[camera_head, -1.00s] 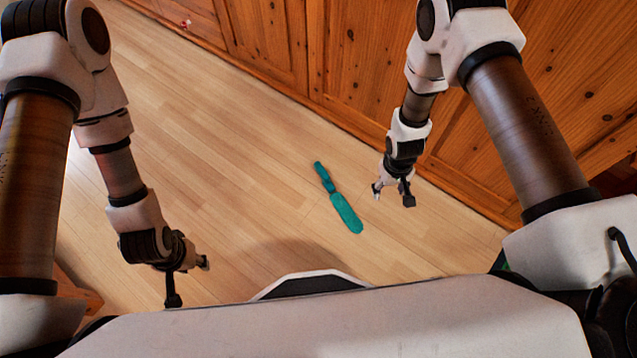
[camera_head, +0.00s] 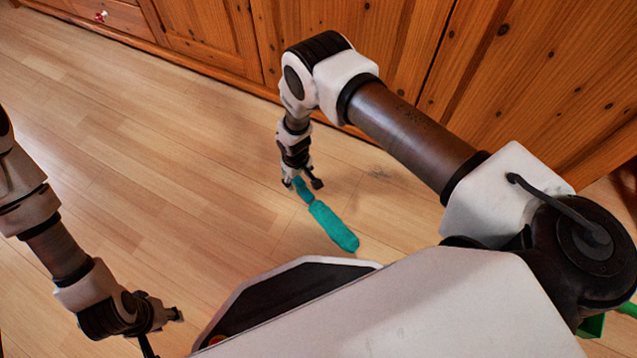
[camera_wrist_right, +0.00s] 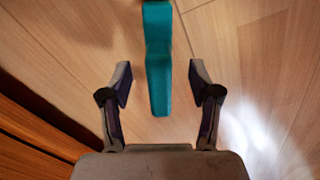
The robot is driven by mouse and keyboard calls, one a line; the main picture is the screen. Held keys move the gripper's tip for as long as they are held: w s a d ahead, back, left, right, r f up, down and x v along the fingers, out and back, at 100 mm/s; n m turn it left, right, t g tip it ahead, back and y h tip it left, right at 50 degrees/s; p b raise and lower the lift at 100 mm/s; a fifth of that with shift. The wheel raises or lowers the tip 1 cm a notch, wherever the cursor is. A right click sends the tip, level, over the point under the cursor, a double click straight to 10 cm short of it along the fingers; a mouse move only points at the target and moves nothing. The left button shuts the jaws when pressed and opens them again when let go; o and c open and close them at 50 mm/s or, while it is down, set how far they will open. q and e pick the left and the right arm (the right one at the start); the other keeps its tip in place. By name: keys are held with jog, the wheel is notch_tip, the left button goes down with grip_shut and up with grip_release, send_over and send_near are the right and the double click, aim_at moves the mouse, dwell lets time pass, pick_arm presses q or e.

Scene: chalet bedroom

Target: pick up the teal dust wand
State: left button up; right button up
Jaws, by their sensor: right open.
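The teal dust wand (camera_head: 332,226) lies flat on the wooden floor, its broad end toward my base and its thin handle toward the cabinets. My right gripper (camera_head: 302,184) is over the handle and hides part of it. In the right wrist view the wand's handle (camera_wrist_right: 158,75) runs between the two spread fingers of the right gripper (camera_wrist_right: 160,85), with a gap on each side. That gripper is open and holds nothing. My left gripper (camera_head: 165,330) is at the lower left, away from the wand; its fingers are partly cut off and unclear.
Wooden cabinets (camera_head: 350,30) line the back and right. A drawer with a small red and white knob (camera_head: 101,16) is at the far upper left. The floor (camera_head: 150,140) left of the wand is clear. A green object (camera_head: 592,325) shows at the lower right edge.

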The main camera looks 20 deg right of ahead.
jog(key=f+b, duration=0.1)
jog(key=f, duration=0.1)
jog(key=f+b, duration=0.1)
jog(key=f, duration=0.1)
jog(key=shift+w+f, duration=0.2)
jog(key=shift+f, duration=0.05)
jog(key=shift+r, duration=0.2)
grip_shut()
jog(key=shift+r, duration=0.1)
